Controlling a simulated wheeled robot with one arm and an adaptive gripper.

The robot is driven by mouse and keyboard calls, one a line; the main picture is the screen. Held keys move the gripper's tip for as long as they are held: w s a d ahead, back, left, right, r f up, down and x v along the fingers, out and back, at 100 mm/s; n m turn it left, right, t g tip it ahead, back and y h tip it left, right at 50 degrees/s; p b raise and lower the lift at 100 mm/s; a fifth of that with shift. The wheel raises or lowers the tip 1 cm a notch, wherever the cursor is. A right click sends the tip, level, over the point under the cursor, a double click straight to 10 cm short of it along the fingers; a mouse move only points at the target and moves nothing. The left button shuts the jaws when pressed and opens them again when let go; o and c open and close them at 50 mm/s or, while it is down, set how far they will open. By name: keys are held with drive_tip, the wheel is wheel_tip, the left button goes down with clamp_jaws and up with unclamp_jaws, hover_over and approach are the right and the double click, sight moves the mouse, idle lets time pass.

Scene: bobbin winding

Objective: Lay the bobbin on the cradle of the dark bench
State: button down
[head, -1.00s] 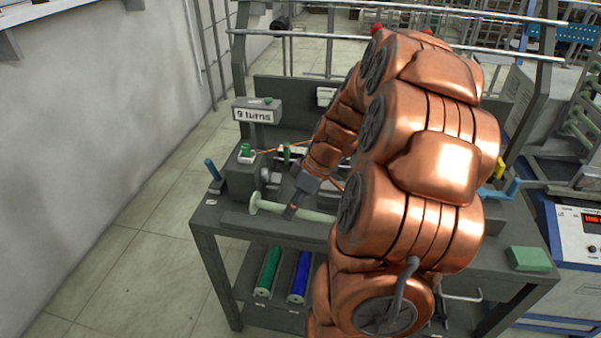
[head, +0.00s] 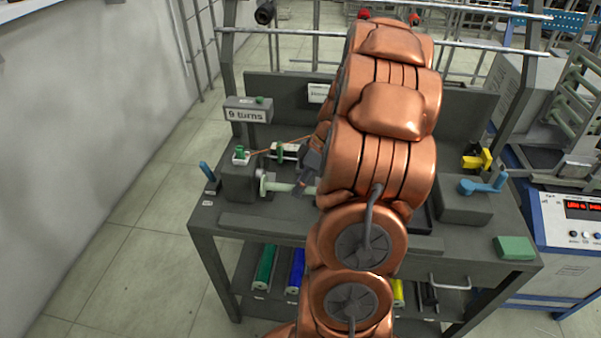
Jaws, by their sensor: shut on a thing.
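The pale green bobbin (head: 279,187) lies roughly level above the left part of the dark bench (head: 212,216), beside the grey winding block. Its left flange is close to the block's spindle; I cannot tell whether they touch. My gripper (head: 303,186) is shut around the bobbin's tube. The bobbin's right end is hidden behind my arm. I cannot make out the cradle; my arm covers much of the bench's middle.
An orange wire runs from a green terminal (head: 240,153) toward my arm. A blue crank (head: 484,184) and a green block (head: 514,247) are on the right. Coloured rolls (head: 265,267) lie on the lower shelf.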

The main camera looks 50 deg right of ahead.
drive_tip(key=w+d+f+p, duration=0.1)
drive_tip(key=w+d, duration=0.1)
drive_tip(key=w+d+f+p, duration=0.1)
drive_tip(key=d+p, duration=0.1)
drive_tip(key=w+d+f+p, duration=0.1)
drive_tip(key=w+d, duration=0.1)
drive_tip(key=shift+w+f, duration=0.3)
drive_tip(key=shift+f, duration=0.5)
drive_tip(key=c, duration=1)
unclamp_jaws()
drive_tip(key=shift+c, duration=0.2)
drive_tip(key=b+v, duration=0.4)
drive_tip(key=v, duration=0.8)
